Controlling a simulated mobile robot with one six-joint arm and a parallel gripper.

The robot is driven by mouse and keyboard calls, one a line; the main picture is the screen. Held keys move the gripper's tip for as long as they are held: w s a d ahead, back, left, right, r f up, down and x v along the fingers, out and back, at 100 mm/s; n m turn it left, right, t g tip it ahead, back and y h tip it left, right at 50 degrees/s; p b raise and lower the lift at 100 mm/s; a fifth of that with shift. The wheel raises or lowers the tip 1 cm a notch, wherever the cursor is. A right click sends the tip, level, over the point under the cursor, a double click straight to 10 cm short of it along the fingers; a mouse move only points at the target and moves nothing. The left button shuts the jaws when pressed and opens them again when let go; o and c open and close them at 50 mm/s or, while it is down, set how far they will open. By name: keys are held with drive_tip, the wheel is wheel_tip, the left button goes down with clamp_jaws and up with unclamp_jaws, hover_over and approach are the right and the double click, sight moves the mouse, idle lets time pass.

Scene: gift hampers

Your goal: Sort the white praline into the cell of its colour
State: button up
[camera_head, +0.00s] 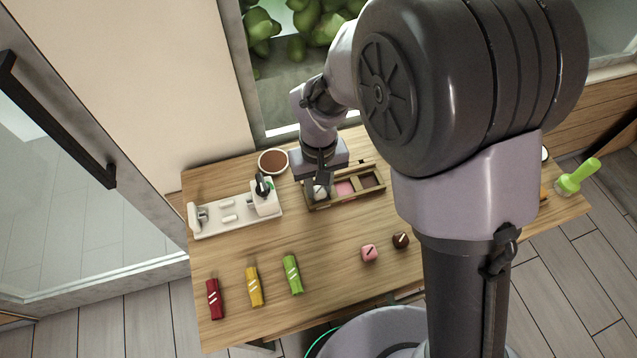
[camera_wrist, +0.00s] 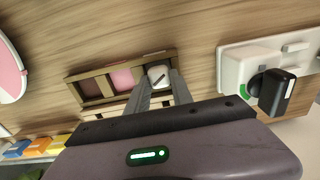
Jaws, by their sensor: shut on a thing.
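The white praline (camera_wrist: 159,76), with a dark stripe on top, is between the fingers of my gripper (camera_wrist: 163,88). In the head view the white praline (camera_head: 320,191) shows below my gripper (camera_head: 321,182) at the left end of the wooden box (camera_head: 346,201). The box has a pink cell (camera_head: 345,188) in the middle and a brown cell (camera_head: 371,180) at the right. The praline is in or just over the left end cell; I cannot tell if it touches the floor, and that cell's colour is hidden.
A pink praline (camera_head: 369,253) and a dark brown praline (camera_head: 400,240) lie on the table in front of the box. A white stand (camera_head: 236,219) is to the left, and a brown-filled bowl (camera_head: 273,161) behind. Red (camera_head: 214,299), yellow (camera_head: 254,287) and green (camera_head: 292,275) bars lie front left.

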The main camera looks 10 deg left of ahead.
drive_tip(key=shift+r, duration=0.1)
drive_tip(key=o, duration=1)
drive_tip(key=shift+r, duration=0.1)
wheel_tip(320, 180, up, 17)
drive_tip(key=p, duration=0.7)
drive_tip(key=shift+r, duration=0.1)
